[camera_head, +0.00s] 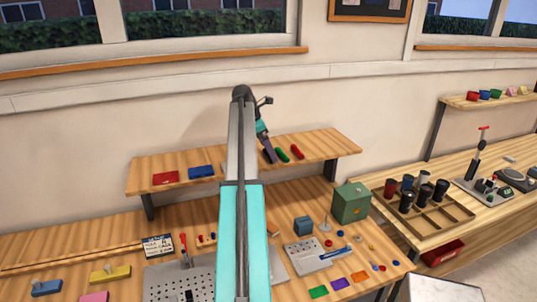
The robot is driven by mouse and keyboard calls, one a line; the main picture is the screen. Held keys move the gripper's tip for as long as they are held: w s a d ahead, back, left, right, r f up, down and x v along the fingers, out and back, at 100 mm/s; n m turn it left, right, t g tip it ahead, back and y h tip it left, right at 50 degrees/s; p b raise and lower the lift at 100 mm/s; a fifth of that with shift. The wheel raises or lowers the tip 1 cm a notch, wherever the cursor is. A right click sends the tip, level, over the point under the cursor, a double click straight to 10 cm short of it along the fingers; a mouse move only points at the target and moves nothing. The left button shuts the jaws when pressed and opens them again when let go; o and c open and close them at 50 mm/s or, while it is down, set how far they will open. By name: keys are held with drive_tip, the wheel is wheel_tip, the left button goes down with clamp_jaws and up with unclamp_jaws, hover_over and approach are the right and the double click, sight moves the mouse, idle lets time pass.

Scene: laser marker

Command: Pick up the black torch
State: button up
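My arm reaches up and away over the workbench, and my gripper (266,143) points down at the raised wooden shelf. A dark, nearly black elongated shape, which looks like the black torch (270,157), shows right at the gripper's end. It lies left of a green torch (282,155) and a red torch (297,151). The fingers and the dark shape blend together, so I cannot tell whether they touch or whether the fingers are open.
The raised shelf (335,146) also holds a red box (165,178) and a blue box (201,172) on the left. Below, the bench carries a green cube box (351,202) and perforated plates. A wooden tray (440,228) with dark cups stands at right.

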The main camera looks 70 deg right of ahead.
drive_tip(key=shift+x, duration=0.9)
drive_tip(key=shift+c, duration=0.2)
drive_tip(key=c, duration=1.1)
